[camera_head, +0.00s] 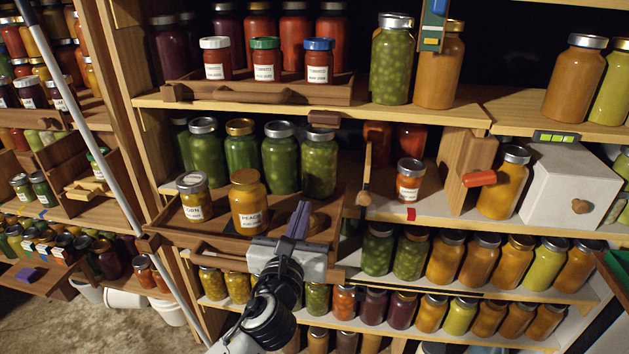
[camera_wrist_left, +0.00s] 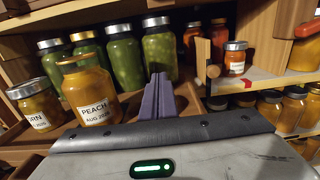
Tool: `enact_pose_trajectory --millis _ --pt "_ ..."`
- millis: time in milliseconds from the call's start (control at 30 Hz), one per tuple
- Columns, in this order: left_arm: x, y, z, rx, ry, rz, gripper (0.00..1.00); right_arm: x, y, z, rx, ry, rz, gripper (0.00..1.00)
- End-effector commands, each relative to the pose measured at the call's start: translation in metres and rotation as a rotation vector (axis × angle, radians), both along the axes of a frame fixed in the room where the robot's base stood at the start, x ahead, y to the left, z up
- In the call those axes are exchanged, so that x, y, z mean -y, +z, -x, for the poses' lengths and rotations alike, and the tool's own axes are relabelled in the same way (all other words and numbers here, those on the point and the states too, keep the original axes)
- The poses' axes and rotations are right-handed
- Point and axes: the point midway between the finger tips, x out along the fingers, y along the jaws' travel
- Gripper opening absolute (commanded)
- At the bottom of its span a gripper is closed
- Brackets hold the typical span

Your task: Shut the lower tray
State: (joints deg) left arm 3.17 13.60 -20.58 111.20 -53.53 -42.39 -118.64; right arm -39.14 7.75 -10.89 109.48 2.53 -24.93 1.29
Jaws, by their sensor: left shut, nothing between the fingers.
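The lower tray (camera_head: 205,240) is a brown wooden tray on the middle shelf and sticks out past the shelf edge. It holds a corn jar (camera_head: 194,197) and an orange peach jar (camera_head: 247,203); the peach jar also shows in the left wrist view (camera_wrist_left: 92,95). My left gripper (camera_head: 300,212) is shut and empty, its purple fingers pointing up and inward at the tray's right part, right of the peach jar. In the left wrist view the fingers (camera_wrist_left: 159,90) stand in front of the green jars. Whether they touch the tray I cannot tell. My right gripper is not in view.
Tall green jars (camera_head: 281,160) stand behind the tray. Above is an upper tray (camera_head: 260,92) with three tomato jars. To the right stand a wooden divider (camera_head: 366,175), a small red jar (camera_head: 409,182) and a white box (camera_head: 570,185). More jars fill the shelf below.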

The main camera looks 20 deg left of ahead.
Motion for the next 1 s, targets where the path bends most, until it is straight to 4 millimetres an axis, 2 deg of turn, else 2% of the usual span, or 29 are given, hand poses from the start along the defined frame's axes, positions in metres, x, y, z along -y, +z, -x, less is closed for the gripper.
enact_pose_trajectory --millis 100,300,500,700,1000 --pt "-0.007 0.001 -0.027 0.002 0.003 0.000 0.00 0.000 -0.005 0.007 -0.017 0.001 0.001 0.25" --pt "-0.017 0.001 -0.068 0.002 0.002 0.003 0.00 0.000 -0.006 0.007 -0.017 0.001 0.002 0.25" --pt "-0.023 -0.001 -0.096 -0.001 0.001 0.004 0.00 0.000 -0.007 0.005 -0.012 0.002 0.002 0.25" --pt "-0.025 0.000 -0.106 -0.001 0.000 0.002 0.00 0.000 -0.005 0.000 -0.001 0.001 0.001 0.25" --pt "-0.026 0.000 -0.106 -0.001 0.000 0.002 0.00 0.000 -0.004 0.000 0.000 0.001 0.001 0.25"
